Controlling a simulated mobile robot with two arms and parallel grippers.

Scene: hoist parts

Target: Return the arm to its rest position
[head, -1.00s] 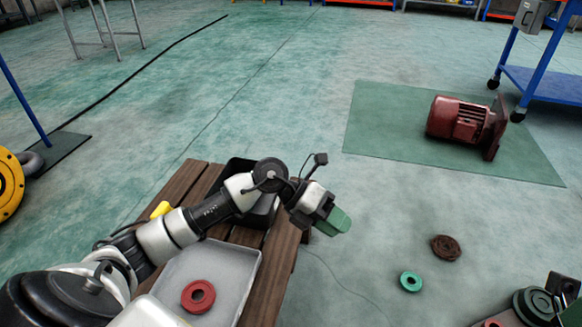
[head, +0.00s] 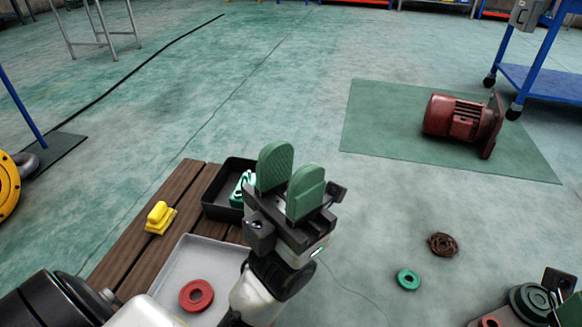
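My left gripper (head: 290,185) shows in the middle of the head view, its two green finger pads pointing up and away from me. The pads stand apart with a gap between them, and I see nothing held there. The gripper is in front of the right side of a black bin (head: 222,190) and hides part of it. My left arm comes in from the bottom left, over the front of a wooden slatted bench (head: 133,237).
The bench bears a grey tray (head: 180,268) with a red ring (head: 196,295), and a yellow part (head: 160,217). Green parts (head: 240,188) lie in the black bin. A green ring (head: 408,279) and a brown ring (head: 442,244) lie on the floor. A red motor (head: 460,120) lies on a green mat (head: 380,130).

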